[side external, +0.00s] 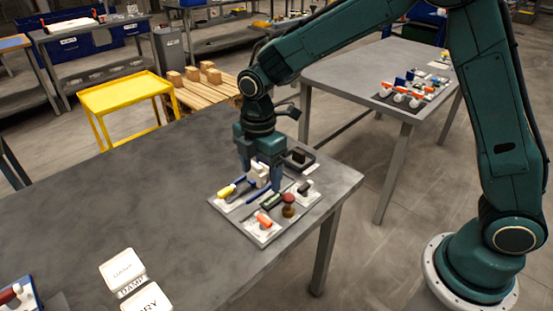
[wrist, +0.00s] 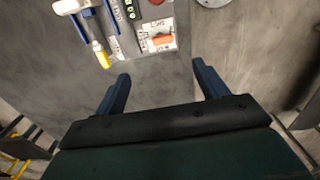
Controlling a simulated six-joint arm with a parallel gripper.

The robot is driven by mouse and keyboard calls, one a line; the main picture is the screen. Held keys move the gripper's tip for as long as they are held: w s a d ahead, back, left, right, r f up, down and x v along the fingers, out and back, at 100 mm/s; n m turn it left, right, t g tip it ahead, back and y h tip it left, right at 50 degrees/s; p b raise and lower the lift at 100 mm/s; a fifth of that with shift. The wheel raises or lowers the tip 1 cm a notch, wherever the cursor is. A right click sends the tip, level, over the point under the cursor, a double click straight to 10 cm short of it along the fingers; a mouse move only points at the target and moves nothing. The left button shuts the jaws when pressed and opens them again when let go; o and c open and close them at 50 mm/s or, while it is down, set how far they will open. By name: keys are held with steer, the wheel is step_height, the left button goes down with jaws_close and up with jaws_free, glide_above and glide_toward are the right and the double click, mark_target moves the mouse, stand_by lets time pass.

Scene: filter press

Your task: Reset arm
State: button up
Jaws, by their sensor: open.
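My gripper (side external: 260,178) is open, pointing down over the light panel (side external: 228,206) of small tools on the grey table. Its fingers appear in the wrist view (wrist: 161,72), spread apart with only bare grey surface between them. In the side view a white part (side external: 259,174) shows between the fingers. I cannot tell from that view whether they touch it. The panel holds a yellow-handled tool (side external: 227,191), an orange piece (side external: 264,219), a green piece (side external: 271,201) and a red-brown knob (side external: 289,200). The wrist view shows the yellow handle (wrist: 101,56) and orange piece (wrist: 162,39).
A dark tray (side external: 303,160) lies just behind the panel. White lettered blocks (side external: 124,270) stand at the table's front left. The table's middle left is clear. A yellow stand (side external: 125,95), a pallet with boxes (side external: 205,90) and a second table (side external: 345,75) are beyond.

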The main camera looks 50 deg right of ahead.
steer(key=shift+r, duration=0.1)
steer(key=s+d+r+m+t, duration=0.3)
steer(key=s+d+r+m, duration=0.55)
steer(key=s+r, duration=0.35)
steer(key=s+d+r+m+t, duration=0.1)
steer(key=s+d+m, duration=0.1)
steer(key=s+m, duration=0.3)
steer(key=s+d+r+m+t, duration=0.1)
steer(key=s+m, duration=0.3)
steer(key=s, duration=0.4)
steer(key=shift+d+r+m+t, duration=0.3)
steer(key=shift+d+r+m, duration=0.05)
steer(key=shift+d+r, duration=0.4)
